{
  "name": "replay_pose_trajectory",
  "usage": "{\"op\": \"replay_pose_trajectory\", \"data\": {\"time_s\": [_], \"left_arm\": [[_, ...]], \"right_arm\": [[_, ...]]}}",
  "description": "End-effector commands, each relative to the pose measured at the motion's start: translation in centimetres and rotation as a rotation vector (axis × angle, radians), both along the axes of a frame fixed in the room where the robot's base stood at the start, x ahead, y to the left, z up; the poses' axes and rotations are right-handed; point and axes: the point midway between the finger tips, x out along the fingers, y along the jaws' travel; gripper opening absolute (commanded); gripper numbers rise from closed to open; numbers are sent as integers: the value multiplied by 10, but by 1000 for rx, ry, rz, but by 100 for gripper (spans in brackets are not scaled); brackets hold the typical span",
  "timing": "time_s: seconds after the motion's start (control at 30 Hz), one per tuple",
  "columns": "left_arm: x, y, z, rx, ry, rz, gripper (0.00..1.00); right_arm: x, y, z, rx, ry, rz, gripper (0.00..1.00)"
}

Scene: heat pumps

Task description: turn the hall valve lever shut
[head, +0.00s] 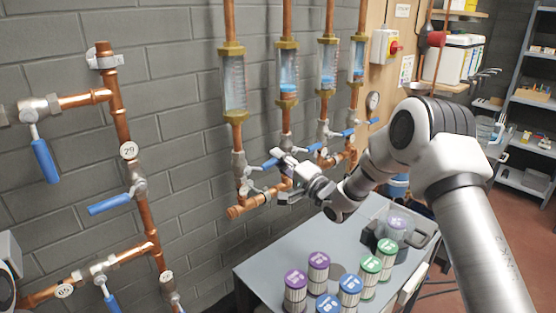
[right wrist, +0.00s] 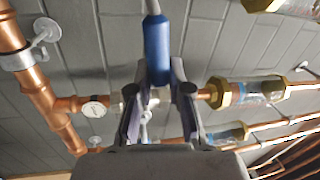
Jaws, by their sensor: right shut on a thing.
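My right gripper (head: 287,163) is at the row of valves below the flow meters. In the right wrist view its fingers (right wrist: 159,92) are shut on a blue lever handle (right wrist: 157,48), with the lever's grey stem running upward out of frame. In the head view a blue handle (head: 270,163) shows beside the fingertips. The gripper hides part of these valves, and I cannot read which one is the hall valve. My left gripper is not in view.
Copper pipes with several other blue-lever valves, such as one lever (head: 109,204), run along the block wall at left. Glass flow meters (head: 234,82) stand above the valves. Below, a grey table (head: 262,262) carries several lidded canisters (head: 318,268).

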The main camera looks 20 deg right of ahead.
Motion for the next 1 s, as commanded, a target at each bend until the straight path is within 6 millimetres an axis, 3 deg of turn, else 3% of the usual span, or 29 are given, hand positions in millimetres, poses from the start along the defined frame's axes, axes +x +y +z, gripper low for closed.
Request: {"op": "replay_pose_trajectory", "data": {"time_s": [0.23,0.8,0.83,0.9,1.0], "left_arm": [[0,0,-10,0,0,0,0],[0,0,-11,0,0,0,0],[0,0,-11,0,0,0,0],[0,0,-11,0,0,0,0],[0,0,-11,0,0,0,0]], "right_arm": [[0,1,-12,101,40,3,0],[0,1,-15,136,55,3,0],[0,1,-15,135,55,4,22],[0,1,-15,135,55,3,44],[0,1,-14,135,54,3,44]]}}
